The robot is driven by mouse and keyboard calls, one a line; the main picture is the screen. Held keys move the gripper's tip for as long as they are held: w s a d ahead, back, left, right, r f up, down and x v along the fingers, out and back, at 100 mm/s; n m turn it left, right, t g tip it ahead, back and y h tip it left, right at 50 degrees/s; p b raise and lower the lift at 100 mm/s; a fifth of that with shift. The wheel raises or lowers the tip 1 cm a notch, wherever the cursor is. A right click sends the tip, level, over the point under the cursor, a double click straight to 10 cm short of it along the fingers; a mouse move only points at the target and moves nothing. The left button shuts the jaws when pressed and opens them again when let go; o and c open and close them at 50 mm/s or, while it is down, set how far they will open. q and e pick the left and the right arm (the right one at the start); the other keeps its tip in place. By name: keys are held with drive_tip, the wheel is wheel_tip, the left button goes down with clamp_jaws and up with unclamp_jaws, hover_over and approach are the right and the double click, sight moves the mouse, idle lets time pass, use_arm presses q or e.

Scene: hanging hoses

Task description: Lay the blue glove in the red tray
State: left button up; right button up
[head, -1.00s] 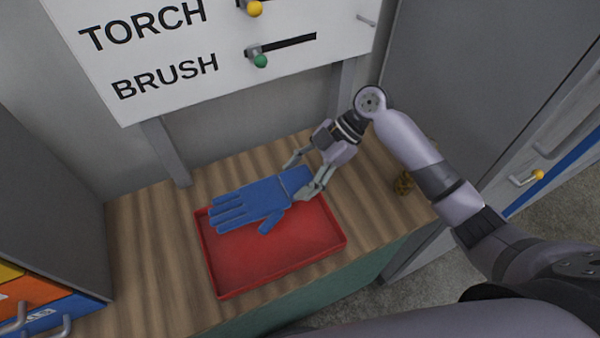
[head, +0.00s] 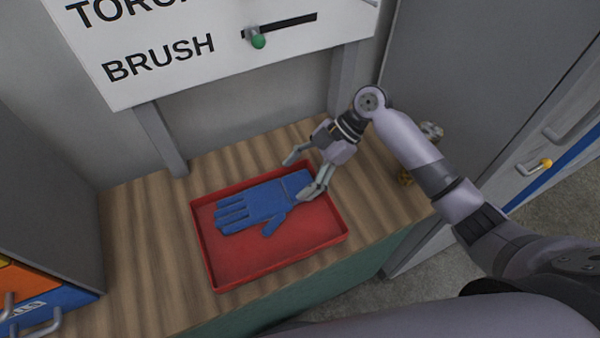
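The blue glove (head: 255,205) lies flat inside the red tray (head: 240,267), toward its back half, with its fingers pointing left and its cuff to the right. The tray sits on the wooden bench top. My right gripper (head: 296,179) is open at the cuff end of the glove, at the tray's back right corner. Its two fingers are spread apart, one at the back rim and one beside the cuff. I cannot tell whether a finger touches the glove. My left gripper is not in view.
A white board with the word BRUSH (head: 158,57) and a slider with a green knob (head: 258,42) stands behind the bench. A small brass-coloured object (head: 404,178) is at the right of the bench. The bench (head: 150,260) left of the tray is clear.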

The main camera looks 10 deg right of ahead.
drive_tip(key=shift+o, duration=1)
drive_tip(key=v, duration=1.2)
